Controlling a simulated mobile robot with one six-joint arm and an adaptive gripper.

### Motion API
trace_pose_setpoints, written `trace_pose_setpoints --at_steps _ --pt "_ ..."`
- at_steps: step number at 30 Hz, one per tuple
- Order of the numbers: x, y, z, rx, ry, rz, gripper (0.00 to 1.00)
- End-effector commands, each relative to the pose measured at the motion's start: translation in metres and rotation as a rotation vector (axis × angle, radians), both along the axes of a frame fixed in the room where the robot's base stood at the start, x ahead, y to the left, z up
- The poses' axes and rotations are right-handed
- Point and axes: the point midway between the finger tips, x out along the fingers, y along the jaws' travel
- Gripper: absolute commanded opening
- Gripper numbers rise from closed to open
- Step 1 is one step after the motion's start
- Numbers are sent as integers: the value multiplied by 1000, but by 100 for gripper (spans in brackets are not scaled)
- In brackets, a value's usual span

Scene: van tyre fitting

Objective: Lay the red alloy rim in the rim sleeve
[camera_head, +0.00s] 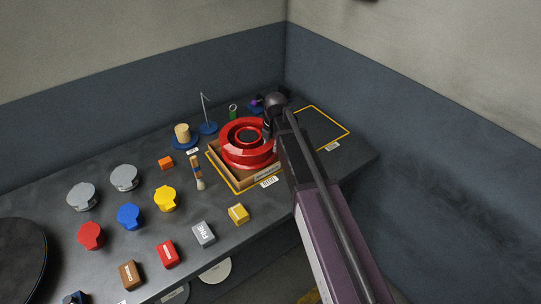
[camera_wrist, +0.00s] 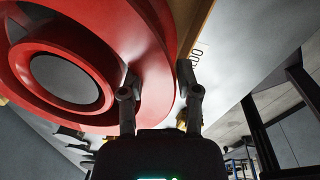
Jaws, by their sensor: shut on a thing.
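The red alloy rim (camera_head: 234,153) is at the wooden rim sleeve (camera_head: 222,172), a shallow open box on the bench. The rim covers most of the sleeve's opening, and its upper part stands above the sleeve walls. I cannot tell whether it rests on the floor of the sleeve. In the wrist view the red rim (camera_wrist: 100,25) fills the upper left, with its dark round centre showing. My gripper (camera_wrist: 158,78) is shut on the rim's outer edge, one finger on each side. In the head view my arm hides the gripper's fingers and the rim's right side.
A yellow outline surrounds the sleeve, and an empty yellow-outlined area (camera_head: 322,122) lies to the right. A brush (camera_head: 197,172), a yellow box (camera_head: 238,214) and a blue stand (camera_head: 208,128) are close by. Several coloured caps and boxes stand at left. Walls close the back and right.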

Motion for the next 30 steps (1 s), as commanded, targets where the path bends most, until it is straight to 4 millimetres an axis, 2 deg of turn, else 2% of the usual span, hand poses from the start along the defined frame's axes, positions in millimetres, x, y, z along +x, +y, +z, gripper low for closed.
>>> trace_pose_setpoints --at_steps 14,30 --pt "0 1 -3 1 -1 1 0" --pt "0 1 -36 1 -1 1 0"
